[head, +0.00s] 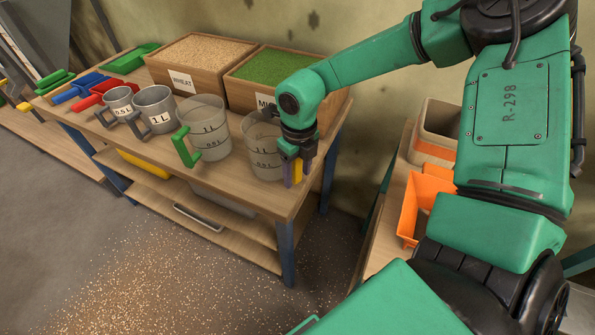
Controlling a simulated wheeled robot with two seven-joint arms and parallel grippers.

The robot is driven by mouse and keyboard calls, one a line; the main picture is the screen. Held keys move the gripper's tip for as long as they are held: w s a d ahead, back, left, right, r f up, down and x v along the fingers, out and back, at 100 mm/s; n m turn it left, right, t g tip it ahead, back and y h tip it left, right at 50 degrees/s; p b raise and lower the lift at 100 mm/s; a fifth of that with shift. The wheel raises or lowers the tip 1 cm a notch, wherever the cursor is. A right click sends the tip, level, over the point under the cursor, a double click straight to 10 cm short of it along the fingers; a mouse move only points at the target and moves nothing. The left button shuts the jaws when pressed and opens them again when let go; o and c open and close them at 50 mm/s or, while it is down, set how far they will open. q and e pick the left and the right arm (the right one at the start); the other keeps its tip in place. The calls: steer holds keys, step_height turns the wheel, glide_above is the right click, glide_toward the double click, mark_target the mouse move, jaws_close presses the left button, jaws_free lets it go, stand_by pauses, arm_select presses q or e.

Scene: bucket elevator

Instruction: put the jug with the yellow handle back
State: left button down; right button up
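The jug with the yellow handle (264,155) is a clear measuring jug. It appears to stand upright at the front right of the wooden bench (245,194), just right of a clear jug with a green handle (207,130). Its yellow handle (298,173) points toward the bench's right end. My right gripper (294,172) points down at this handle, with a finger close beside it. The wrist hides the handle's top and part of the jug's rim, and I cannot tell whether the fingers press on the handle. My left gripper is not in view.
Grey 1 L (154,105) and 0.5 L (119,100) jugs stand further left. Behind are a wheat box (182,82) and a box of green grain (272,66). Red and blue scoops lie far left. An orange bin (412,212) is at right. Grain is spilled on the floor.

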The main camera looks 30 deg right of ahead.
steer(key=shift+r, duration=0.2)
steer(key=shift+w+r, duration=0.1)
steer(key=shift+r, duration=0.15)
steer(key=r, duration=1.1)
steer(key=shift+s+r, duration=0.2)
steer(key=shift+r, duration=0.05)
